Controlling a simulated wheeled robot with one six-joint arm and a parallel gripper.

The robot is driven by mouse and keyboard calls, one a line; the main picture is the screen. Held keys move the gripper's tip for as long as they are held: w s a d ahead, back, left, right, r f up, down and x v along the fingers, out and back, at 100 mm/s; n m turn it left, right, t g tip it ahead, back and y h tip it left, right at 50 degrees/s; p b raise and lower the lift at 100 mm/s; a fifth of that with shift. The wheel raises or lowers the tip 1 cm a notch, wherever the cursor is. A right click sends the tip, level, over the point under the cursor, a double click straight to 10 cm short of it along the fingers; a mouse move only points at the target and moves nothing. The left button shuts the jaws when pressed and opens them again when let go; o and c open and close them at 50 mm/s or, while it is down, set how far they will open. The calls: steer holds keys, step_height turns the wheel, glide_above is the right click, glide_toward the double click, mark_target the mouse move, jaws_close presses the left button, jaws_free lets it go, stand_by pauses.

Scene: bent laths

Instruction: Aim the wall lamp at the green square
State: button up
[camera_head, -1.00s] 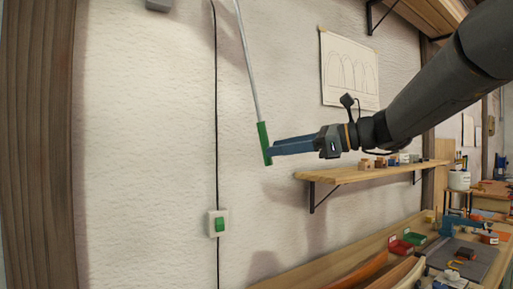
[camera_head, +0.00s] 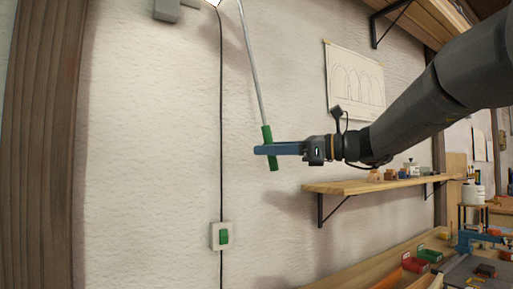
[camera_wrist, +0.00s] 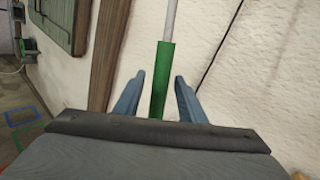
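A thin grey rod (camera_head: 254,70) hangs down in the head view and ends in a green handle (camera_head: 270,160). It rises to the top edge, where only a bright sliver of what looks like the lamp (camera_head: 214,2) shows. My gripper (camera_head: 260,150) is at the handle's middle, its blue fingers level. In the wrist view the green handle (camera_wrist: 161,85) stands between the two fingers (camera_wrist: 160,76), with a gap on each side, so the gripper is open around it. A green outline (camera_wrist: 12,138) on the floor shows at the far left of the wrist view.
A wooden shelf (camera_head: 345,186) with small items juts from the wall below my arm. A switch (camera_head: 222,236) sits on a black cable (camera_head: 221,130) to the left. A drawing (camera_head: 355,85) hangs behind my arm. A bench with red and green bins (camera_head: 415,264) is lower right.

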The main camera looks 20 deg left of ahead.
steer(key=shift+w+a+p, duration=0.2)
steer(key=shift+a+p, duration=0.25)
steer(key=shift+a, duration=1.45)
jaws_close()
